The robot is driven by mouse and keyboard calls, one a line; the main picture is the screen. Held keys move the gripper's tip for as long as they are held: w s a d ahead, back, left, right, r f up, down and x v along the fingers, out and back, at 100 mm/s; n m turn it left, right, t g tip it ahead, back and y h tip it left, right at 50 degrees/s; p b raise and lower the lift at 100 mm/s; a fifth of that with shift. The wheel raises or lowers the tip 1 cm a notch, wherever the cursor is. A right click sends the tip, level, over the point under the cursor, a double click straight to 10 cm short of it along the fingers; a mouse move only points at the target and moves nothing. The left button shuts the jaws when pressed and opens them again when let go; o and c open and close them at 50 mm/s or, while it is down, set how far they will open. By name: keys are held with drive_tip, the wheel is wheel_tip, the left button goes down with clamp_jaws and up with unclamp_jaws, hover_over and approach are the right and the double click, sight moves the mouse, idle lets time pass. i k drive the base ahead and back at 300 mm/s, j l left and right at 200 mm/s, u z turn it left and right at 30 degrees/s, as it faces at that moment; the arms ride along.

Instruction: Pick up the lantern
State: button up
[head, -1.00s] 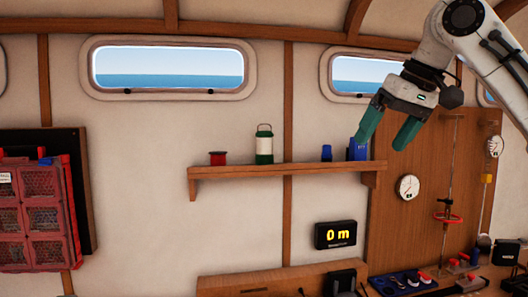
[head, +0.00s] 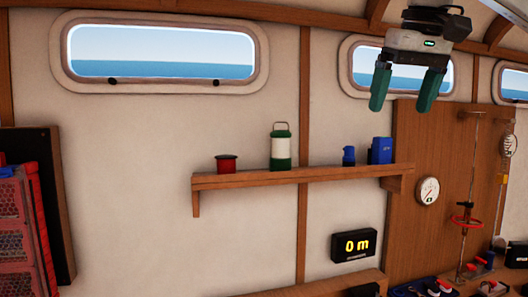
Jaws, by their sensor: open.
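The lantern (head: 281,148) stands upright on the wooden wall shelf (head: 245,180), near its middle. It has a green base, a white body and a green top with a handle. My gripper (head: 404,104) hangs at the upper right with its two green fingers pointing down, apart and with nothing between them. In the picture it is above and to the right of the lantern, over the shelf's right end. Nothing hides the lantern.
A red spool (head: 227,164) is left of the lantern on the shelf. A small blue bottle (head: 349,156) and a blue box (head: 380,150) stand to its right. A depth display (head: 354,245) hangs below. A red mesh cabinet (head: 20,235) is at the left.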

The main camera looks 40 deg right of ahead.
sight(280, 160)
drive_tip(key=i, duration=0.95)
